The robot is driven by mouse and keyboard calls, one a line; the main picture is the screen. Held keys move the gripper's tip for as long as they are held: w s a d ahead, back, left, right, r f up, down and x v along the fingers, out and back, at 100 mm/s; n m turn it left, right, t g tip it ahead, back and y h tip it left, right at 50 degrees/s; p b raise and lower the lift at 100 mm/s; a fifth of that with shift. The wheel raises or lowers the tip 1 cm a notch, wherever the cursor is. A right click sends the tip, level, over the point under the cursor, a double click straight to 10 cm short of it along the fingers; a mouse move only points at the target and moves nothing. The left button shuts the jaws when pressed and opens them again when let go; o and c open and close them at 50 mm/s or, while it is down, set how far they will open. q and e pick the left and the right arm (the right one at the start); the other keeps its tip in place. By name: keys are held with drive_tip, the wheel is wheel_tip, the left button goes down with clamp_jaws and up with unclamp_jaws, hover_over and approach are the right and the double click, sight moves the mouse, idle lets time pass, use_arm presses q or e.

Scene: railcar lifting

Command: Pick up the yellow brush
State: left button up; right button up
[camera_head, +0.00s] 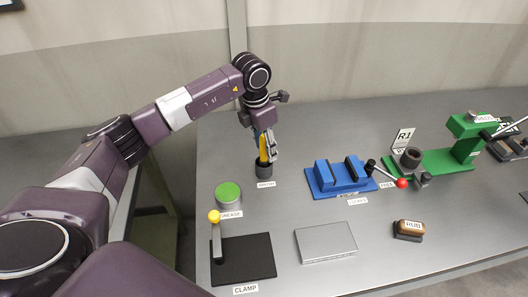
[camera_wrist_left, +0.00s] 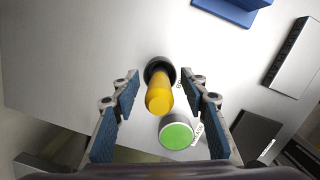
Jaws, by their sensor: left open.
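The yellow brush (camera_head: 263,150) stands in a dark round cup (camera_head: 264,170) near the back left of the table. In the left wrist view the brush (camera_wrist_left: 159,97) points up toward the camera, with the cup (camera_wrist_left: 158,68) around its far end. My left gripper (camera_head: 267,148) is over the cup, pointing down. In the wrist view its two blue-padded fingers (camera_wrist_left: 163,92) are open, one on each side of the brush, with gaps between. The brush's lower end is hidden in the cup. My right gripper is not in view.
A green-topped grease tin (camera_head: 228,194) stands close in front of the cup. A blue vise (camera_head: 340,177) is to the right, with a green press (camera_head: 450,158) beyond. A black clamp plate (camera_head: 243,260), grey block (camera_head: 326,242) and brown-topped brush (camera_head: 409,230) lie nearer the front.

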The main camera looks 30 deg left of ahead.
use_arm(q)
drive_tip(key=shift+w+f+p, duration=0.2)
drive_tip(key=shift+f+p, duration=0.1)
drive_tip(key=shift+f, duration=1.05)
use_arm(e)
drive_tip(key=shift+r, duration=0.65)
use_arm(q)
drive_tip(key=shift+c, duration=0.5)
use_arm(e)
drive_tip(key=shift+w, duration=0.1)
use_arm(q)
clamp_jaws()
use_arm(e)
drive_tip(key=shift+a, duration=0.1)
use_arm(q)
drive_tip(key=shift+r, duration=0.1)
drive_tip(key=shift+r+b, duration=0.3)
drive_tip(key=shift+r, duration=0.25)
wheel_tip(320, 180, up, 19)
drive_tip(key=b, duration=0.4)
drive_tip(key=shift+b, duration=0.3)
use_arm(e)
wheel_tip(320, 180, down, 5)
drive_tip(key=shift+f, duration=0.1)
